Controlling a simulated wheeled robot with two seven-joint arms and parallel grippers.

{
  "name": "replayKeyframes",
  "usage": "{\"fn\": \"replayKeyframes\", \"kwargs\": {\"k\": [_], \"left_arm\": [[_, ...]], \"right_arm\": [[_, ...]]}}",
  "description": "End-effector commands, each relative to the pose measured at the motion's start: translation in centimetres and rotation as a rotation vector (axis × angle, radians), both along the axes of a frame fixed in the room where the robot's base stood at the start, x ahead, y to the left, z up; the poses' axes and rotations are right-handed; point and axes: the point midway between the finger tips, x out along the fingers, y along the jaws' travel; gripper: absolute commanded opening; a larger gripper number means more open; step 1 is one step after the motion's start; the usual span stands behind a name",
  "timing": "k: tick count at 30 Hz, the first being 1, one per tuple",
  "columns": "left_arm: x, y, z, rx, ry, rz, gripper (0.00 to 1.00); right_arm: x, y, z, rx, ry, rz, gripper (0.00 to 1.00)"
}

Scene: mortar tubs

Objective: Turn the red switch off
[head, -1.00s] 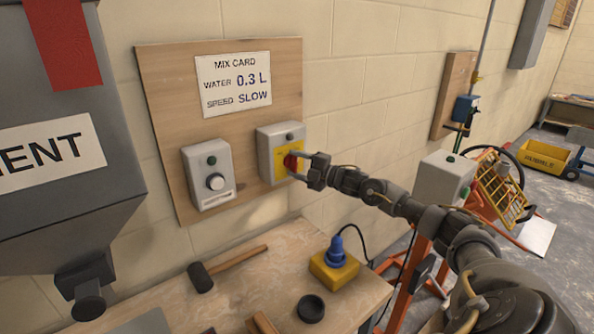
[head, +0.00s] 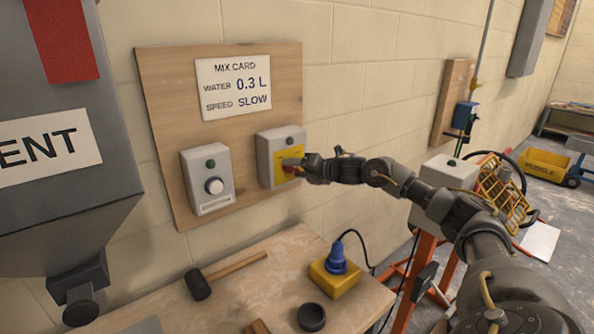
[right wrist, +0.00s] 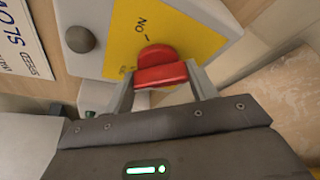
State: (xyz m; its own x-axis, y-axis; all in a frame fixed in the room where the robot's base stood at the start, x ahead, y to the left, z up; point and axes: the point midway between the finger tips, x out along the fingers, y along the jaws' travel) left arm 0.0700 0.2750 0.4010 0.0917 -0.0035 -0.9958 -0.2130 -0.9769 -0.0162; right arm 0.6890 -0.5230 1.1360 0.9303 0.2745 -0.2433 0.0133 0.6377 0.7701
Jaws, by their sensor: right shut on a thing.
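The red switch (right wrist: 158,68) is a red rotary handle on a yellow plate (right wrist: 175,30) of a grey box (head: 266,160) on the wall board. My right gripper (right wrist: 161,80) is shut on it, with one finger at each end of the red handle. In the head view the gripper (head: 291,165) covers most of the switch. The plate shows the word ON and a small mark above the handle; another small label at its left is hard to read. My left gripper is not in view.
A second grey box with a round knob (head: 214,186) is left of the switch box, under the mix card (head: 233,86). Below, the wooden bench (head: 250,285) holds a mallet (head: 200,284), a yellow block with a blue plug (head: 335,272) and a black ring (head: 311,317).

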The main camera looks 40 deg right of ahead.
Motion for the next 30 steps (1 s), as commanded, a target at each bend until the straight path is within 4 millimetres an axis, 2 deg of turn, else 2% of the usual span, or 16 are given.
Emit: {"fn": "replayKeyframes", "kwargs": {"k": [9,24,25,29,30], "left_arm": [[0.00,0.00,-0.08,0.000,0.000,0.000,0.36],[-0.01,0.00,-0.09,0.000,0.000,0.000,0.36],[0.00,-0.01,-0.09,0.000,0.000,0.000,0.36],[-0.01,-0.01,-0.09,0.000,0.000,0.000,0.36],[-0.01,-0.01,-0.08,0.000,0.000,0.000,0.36]], "right_arm": [[-0.04,0.10,-0.25,-0.097,0.008,0.002,0.34],[-0.06,0.11,-0.31,-0.111,0.008,0.003,0.34],[-0.06,0.11,-0.31,-0.111,0.008,0.003,0.60],[-0.05,0.09,-0.24,-0.110,0.007,0.002,0.77],[-0.04,0.07,-0.20,-0.110,0.006,0.002,0.78]]}}
